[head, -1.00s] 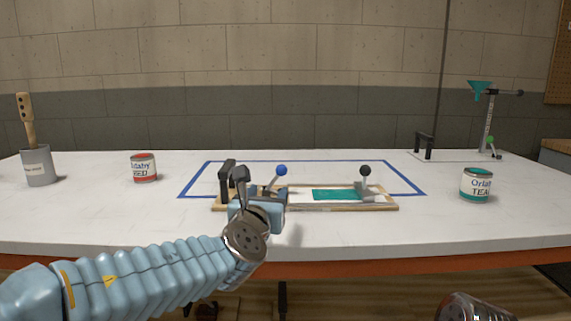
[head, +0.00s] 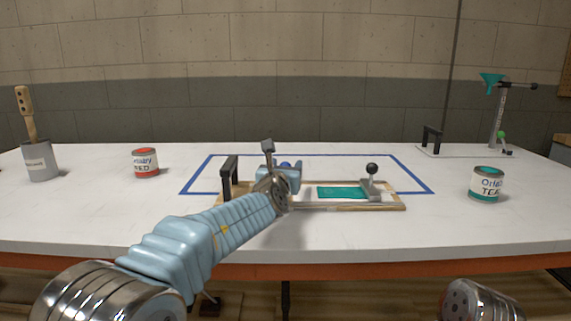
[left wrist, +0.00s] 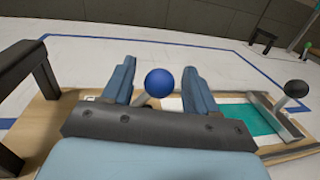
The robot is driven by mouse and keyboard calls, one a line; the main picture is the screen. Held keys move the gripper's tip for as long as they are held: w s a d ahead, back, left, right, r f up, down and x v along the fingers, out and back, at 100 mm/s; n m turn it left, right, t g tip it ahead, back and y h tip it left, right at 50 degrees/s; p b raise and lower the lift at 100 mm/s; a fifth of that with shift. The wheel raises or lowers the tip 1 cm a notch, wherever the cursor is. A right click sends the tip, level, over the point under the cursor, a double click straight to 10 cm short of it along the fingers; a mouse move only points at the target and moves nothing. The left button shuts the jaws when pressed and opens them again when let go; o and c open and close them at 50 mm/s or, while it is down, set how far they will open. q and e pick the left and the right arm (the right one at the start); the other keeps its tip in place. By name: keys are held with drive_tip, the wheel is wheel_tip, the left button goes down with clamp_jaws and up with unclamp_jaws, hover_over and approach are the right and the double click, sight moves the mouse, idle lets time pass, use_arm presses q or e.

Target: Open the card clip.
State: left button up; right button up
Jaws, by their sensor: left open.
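A wooden-edged board (head: 330,207) lies on the table with a teal card (head: 341,193) on it. A lever with a black ball knob (head: 371,169) stands at the card's right end; it also shows in the left wrist view (left wrist: 296,89). A second lever has a blue ball knob (left wrist: 159,83), mostly hidden behind my gripper in the head view. My left gripper (left wrist: 157,68) is open, with one finger on each side of the blue knob in the left wrist view. My right gripper is out of view.
A black handle (head: 229,177) rises at the board's left end. A blue outline (head: 330,155) marks the white table. A red-labelled can (head: 145,163) and a grey pot (head: 40,162) stand left, a teal-labelled can (head: 486,184) right. A funnel stand (head: 497,115) is at back right.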

use_arm(q)
drive_tip(key=shift+w, duration=0.25)
clamp_jaws()
idle(0.3)
